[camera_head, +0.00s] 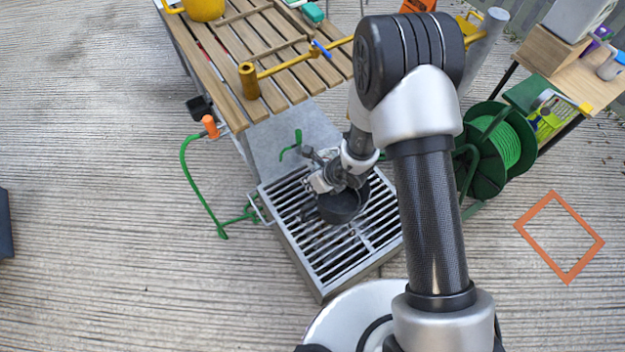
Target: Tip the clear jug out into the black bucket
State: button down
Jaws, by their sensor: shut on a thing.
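The black bucket (343,212) stands on a slatted metal grate (322,287), below the wooden slatted table. My gripper (326,183) is over the bucket's left rear rim, reaching down from the upper right. It is shut on what looks like the clear jug, a small pale, see-through shape at the fingers that is hard to make out. The jug's tilt and contents cannot be told. My wrist and gripper hide part of the bucket's far side and opening.
The slatted wooden table (275,45) rises behind the grate, with a yellow bar and pot on it. A green hose (187,160) hangs at left, and a green hose reel (497,150) stands at right. An orange square frame (560,237) lies on open floor.

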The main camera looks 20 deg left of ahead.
aim_at(317, 167)
jog(key=shift+a+r+y+p, duration=0.15)
jog(key=shift+r+y+p, duration=0.2)
jog(key=shift+p, duration=0.25)
jog(key=shift+s+a+r+m+y+p, duration=0.1)
jog(key=shift+r+m+y+p, duration=0.2)
jog(key=shift+r+y+p, duration=0.7)
jog(key=r+y, duration=0.1)
jog(key=y, duration=0.1)
jog(key=shift+r+g+y, duration=0.1)
jog(key=shift+g+y, duration=0.25)
jog(key=shift+g, duration=0.05)
jog(key=shift+r+m+y+b, duration=0.45)
jog(key=shift+r+y, duration=0.25)
jog(key=shift+y, duration=0.4)
jog(key=r+y+b, duration=0.1)
jog(key=d+r+y+b, duration=0.1)
jog(key=b, duration=0.1)
jog(key=shift+m+y, duration=0.25)
jog(key=shift+y, duration=0.15)
jog(key=shift+w+d+r+m+y+b, duration=0.2)
jog(key=shift+d+r+m+y, duration=0.35)
jog(key=shift+y, duration=0.7)
jog(key=shift+w+d+r+m+y+b, duration=0.15)
jog(key=shift+w+d+r+m+y, duration=0.15)
jog(key=shift+d+r+y, duration=0.7)
jog(key=shift+w+d+r+m+y+b, duration=0.25)
jog(key=shift+d+m+y, duration=0.3)
jog(key=shift+y, duration=0.9)
jog(key=shift+s, duration=0.1)
